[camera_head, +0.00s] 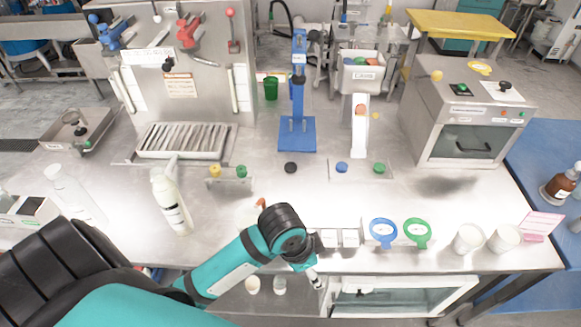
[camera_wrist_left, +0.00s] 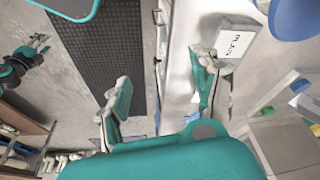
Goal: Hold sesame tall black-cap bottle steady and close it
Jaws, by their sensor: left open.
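No bottle's sesame label can be read, and I cannot tell which one is the sesame bottle. In the head view a tall white bottle (camera_head: 172,203) with dark lettering stands tilted in the picture at left. A clear bottle (camera_head: 73,190) stands farther left. A small black round piece (camera_head: 290,167) lies on the counter; I cannot tell if it is a cap. My left gripper (camera_head: 314,277) is at the counter's front edge, away from both bottles. In the left wrist view its fingers (camera_wrist_left: 160,88) are apart with nothing between them. What seems my right gripper (camera_wrist_left: 38,43) shows small there.
A white block marked PLAIN (camera_wrist_left: 237,42) is near the right finger. A blue stand (camera_head: 297,132) and an oven (camera_head: 470,125) are behind. The middle counter is mostly clear.

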